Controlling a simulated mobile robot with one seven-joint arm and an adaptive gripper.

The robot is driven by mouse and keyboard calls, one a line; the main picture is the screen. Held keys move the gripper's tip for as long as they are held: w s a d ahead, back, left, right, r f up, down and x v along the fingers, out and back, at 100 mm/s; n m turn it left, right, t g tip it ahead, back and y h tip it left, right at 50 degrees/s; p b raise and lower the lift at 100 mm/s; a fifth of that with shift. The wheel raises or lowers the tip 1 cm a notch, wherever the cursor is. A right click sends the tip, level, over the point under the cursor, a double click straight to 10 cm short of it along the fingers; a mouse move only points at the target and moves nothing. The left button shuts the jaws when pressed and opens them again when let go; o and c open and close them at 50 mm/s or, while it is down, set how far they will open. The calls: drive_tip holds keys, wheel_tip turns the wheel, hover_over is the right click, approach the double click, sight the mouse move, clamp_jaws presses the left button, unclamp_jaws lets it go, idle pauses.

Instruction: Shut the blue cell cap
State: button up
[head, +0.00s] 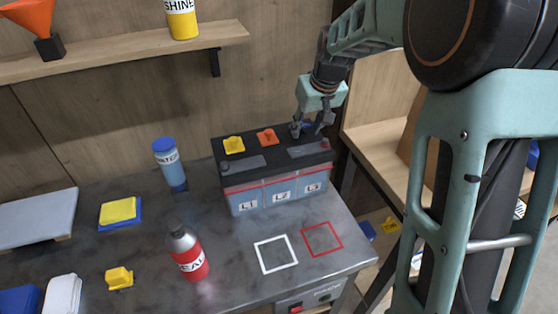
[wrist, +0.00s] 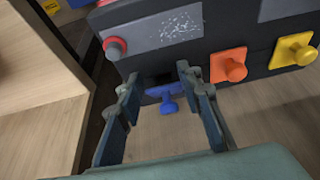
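The battery (head: 262,196) stands on the workbench, with a dark top and blue-grey cells labelled L1, L2 and L3. The blue cell cap (wrist: 167,98) sits at the battery's edge in the wrist view and looks swung out, beside a dark square opening (wrist: 158,80). The orange cap (head: 267,136) and yellow cap (head: 233,145) lie flat on the top; the wrist view shows them too. My gripper (head: 310,130) is over the battery's back right corner. In the wrist view its fingers (wrist: 157,80) are apart, either side of the blue cap; I cannot tell whether they touch it.
A red terminal (wrist: 116,47) stands near the left finger in the wrist view. A blue bottle (head: 167,160) is left of the battery, and a red-labelled bottle (head: 188,252) in front. White (head: 276,253) and red (head: 322,239) squares mark clear bench. A shelf (head: 125,55) hangs behind.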

wheel_tip(320, 180, up, 6)
drive_tip(key=p, duration=0.3)
drive_tip(key=shift+w, duration=0.1)
drive_tip(key=shift+a, duration=0.1)
